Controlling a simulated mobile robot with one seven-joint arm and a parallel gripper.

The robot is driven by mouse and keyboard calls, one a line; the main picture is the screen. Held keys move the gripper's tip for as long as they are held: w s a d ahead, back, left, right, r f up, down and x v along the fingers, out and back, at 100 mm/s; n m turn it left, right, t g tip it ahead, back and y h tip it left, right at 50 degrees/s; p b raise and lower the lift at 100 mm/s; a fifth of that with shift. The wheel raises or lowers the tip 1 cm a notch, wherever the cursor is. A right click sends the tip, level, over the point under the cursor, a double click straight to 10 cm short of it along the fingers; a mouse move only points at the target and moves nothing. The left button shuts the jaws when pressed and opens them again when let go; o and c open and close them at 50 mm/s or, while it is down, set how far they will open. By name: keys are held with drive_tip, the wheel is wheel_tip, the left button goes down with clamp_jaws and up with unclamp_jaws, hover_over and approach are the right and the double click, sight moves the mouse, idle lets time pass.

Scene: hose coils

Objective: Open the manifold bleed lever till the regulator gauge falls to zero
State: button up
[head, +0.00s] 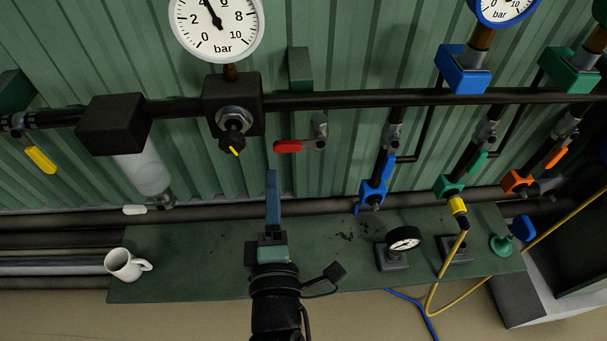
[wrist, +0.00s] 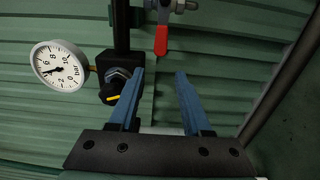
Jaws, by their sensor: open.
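The regulator gauge (head: 216,25) is a white dial above a black regulator block (head: 233,104); its needle stands near 4 bar. It also shows in the wrist view (wrist: 60,65). A red lever (head: 288,146) sits on a small valve under the dark pipe, right of the regulator knob; its handle points left. It also shows in the wrist view (wrist: 161,36). No label shows which lever is the bleed lever. My gripper (head: 271,174) has blue fingers and is below the red lever, apart from it. In the wrist view my gripper (wrist: 160,75) is open and empty.
Other levers are yellow (head: 40,159), white (head: 134,210), blue (head: 388,165) and orange (head: 556,157). A yellow hose (head: 441,270) hangs at right.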

drive_tip(key=w+b, duration=0.1)
drive_tip(key=w, duration=0.7)
drive_tip(key=shift+w, duration=0.15)
idle(0.5)
clamp_jaws()
drive_tip(key=d+f+n+p, duration=0.1)
drive_tip(key=d+f+n, duration=0.7)
drive_tip(key=n, duration=0.9)
drive_tip(key=shift+f+n+p, duration=0.2)
drive_tip(key=shift+n+p, duration=0.1)
drive_tip(key=shift+p, duration=0.1)
drive_tip(key=shift+c, duration=0.2)
unclamp_jaws()
drive_tip(key=shift+d, duration=0.1)
